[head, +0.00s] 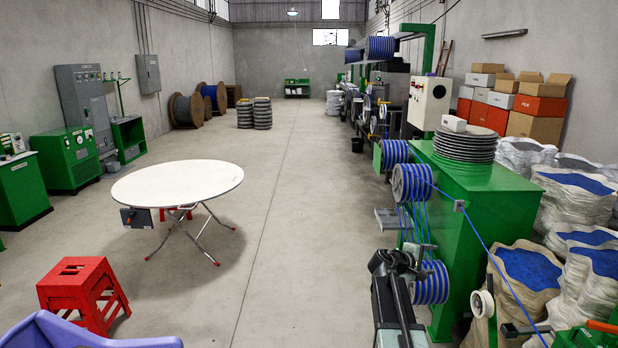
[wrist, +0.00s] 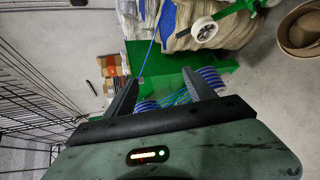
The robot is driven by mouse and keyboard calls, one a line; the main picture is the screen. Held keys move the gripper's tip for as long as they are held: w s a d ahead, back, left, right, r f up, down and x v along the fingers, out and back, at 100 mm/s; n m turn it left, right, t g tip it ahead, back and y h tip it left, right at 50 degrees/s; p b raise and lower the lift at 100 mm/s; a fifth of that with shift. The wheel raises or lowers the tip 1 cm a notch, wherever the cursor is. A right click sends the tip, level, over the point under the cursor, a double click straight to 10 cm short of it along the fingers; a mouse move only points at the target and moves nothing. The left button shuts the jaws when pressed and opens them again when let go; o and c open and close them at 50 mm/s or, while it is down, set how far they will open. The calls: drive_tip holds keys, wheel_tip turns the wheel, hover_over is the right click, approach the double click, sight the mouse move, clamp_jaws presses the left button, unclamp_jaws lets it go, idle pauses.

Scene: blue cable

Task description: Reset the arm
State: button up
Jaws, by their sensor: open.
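My gripper (wrist: 163,85) shows in the wrist view with its two dark fingers spread apart and nothing between them. In the head view my arm (head: 394,305) reaches up from the bottom edge, right of centre, in front of the green cable machine (head: 490,200). The blue cable (head: 484,243) runs from the upper spool (head: 412,182) down to the right. It also shows in the wrist view as a thin blue line (wrist: 151,48) beyond the fingers. A lower blue-wound spool (head: 430,283) sits just right of my arm.
Sacks of blue pellets (head: 530,268) stand right of the machine. A white round table (head: 178,184), a red stool (head: 82,288) and a purple object (head: 75,333) are on the left. The grey floor between table and machine is clear. A wire rack (wrist: 40,85) shows at left in the wrist view.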

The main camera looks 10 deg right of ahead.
drive_tip(key=s+a+f+m+y, duration=0.15)
drive_tip(key=a+f+y, duration=0.35)
drive_tip(key=a, duration=0.9)
drive_tip(key=s+a+f+m+y, duration=0.15)
drive_tip(key=a+f, duration=0.45)
drive_tip(key=a, duration=0.8)
drive_tip(key=s+a+f+m+g+y, duration=0.1)
drive_tip(key=s+a+f+g+y, duration=0.1)
drive_tip(key=s+a, duration=0.4)
drive_tip(key=s+a+f+m+g+y, duration=0.2)
drive_tip(key=s+a+f+y, duration=0.1)
drive_tip(key=s+a+y, duration=0.2)
drive_tip(key=s+a, duration=0.2)
drive_tip(key=a, duration=0.2)
drive_tip(key=shift+s+a+f, duration=0.2)
drive_tip(key=shift+a+f, duration=0.05)
drive_tip(key=shift+a, duration=0.15)
drive_tip(key=shift+c, duration=0.3)
